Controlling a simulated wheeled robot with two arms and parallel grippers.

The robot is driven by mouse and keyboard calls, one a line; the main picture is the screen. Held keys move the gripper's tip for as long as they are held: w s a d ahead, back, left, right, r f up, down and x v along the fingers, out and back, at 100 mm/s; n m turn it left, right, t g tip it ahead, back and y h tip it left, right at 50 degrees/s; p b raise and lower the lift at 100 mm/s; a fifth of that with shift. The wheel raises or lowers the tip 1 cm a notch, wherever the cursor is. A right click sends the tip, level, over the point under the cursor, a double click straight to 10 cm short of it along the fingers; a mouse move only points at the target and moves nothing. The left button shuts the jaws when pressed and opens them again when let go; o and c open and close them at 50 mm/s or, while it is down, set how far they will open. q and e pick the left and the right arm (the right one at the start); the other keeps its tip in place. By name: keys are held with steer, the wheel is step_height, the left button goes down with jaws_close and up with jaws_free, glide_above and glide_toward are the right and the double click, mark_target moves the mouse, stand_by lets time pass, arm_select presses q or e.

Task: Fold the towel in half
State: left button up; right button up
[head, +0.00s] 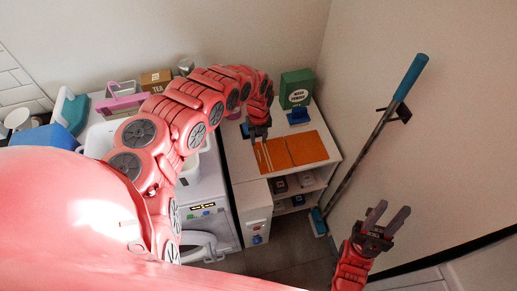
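The orange towel (306,148) lies on the white counter top beside the wall. It looks flat, with thin pale stripes near its left end and a faint line across its middle. My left gripper (259,137) points down at the towel's upper left corner; its fingertips are small and dark, so I cannot tell whether they touch the cloth or how far apart they are. My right gripper (388,216) is to the lower right, away from the counter, its two grey fingers spread and empty.
A green box (296,88) and a blue object (299,116) stand behind the towel. A blue-handled broom (380,125) leans on the right wall. Shelves (298,186) with small items are under the counter. A brown tea box (156,80) and a pink caddy (122,100) stand at the back left.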

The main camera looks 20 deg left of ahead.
arm_select(q)
glide_above(259, 149)
steer(key=s+d, duration=0.1)
steer(key=s, duration=0.2)
step_height(259, 149, down, 5)
steer(key=shift+w+d+f, duration=0.1)
steer(key=shift+f, duration=0.75)
jaws_close()
stand_by(0.5)
